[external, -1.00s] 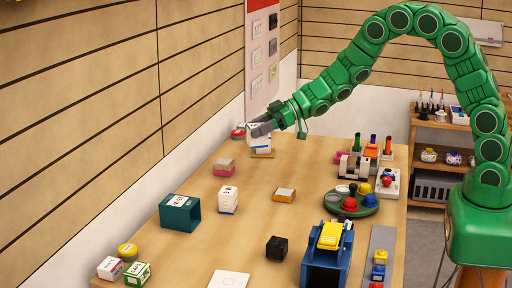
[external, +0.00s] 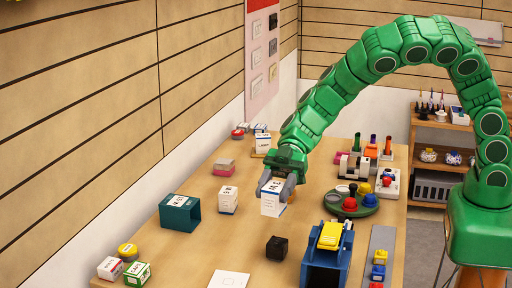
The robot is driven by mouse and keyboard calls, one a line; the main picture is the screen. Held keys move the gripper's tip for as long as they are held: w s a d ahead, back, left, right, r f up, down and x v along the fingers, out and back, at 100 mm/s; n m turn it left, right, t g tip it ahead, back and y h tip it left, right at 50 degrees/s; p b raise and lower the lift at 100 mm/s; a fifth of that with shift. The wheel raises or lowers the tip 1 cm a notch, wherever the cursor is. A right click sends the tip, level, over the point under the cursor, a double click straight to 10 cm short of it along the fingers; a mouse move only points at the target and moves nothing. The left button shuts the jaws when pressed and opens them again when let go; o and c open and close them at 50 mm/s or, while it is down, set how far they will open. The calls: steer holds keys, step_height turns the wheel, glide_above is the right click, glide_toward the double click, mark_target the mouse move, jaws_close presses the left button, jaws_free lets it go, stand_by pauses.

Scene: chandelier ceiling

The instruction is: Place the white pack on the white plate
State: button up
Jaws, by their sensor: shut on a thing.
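My gripper (external: 274,183) is over the middle of the table, pointing down. It is shut on a white pack (external: 271,205) with dark print on top and a blue edge. The pack is upright; I cannot tell how far its base is above the table. The white plate (external: 229,280), a flat white square with a small mark, lies at the table's front edge, partly cut off by the picture's bottom. The gripper and pack are behind and to the right of it, well apart.
A black cube (external: 277,248) stands between the pack and the plate. Another white pack (external: 228,200) stands to the left, near a teal open box (external: 180,214). A blue holder (external: 328,255) and a green round tray (external: 351,206) are right. The table directly left of the black cube is clear.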

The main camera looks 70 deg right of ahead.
steer(key=s+a+f+n+g, duration=0.1)
steer(key=s+a+g, duration=0.1)
steer(key=s+a, duration=0.15)
glide_above(228, 282)
steer(key=shift+s+d+f, duration=0.1)
steer(key=shift+s+f, duration=0.05)
steer(key=shift+f, duration=2.15)
steer(key=shift+s+d+f, duration=0.1)
steer(key=shift+s+f, duration=0.05)
steer(key=shift+f, duration=2.15)
steer(key=shift+w+a+f, duration=0.2)
steer(key=shift+w+f, duration=0.05)
steer(key=shift+f, duration=1.65)
steer(key=shift+f, duration=0.15)
steer(key=o, duration=1)
steer(key=shift+o, duration=0.2)
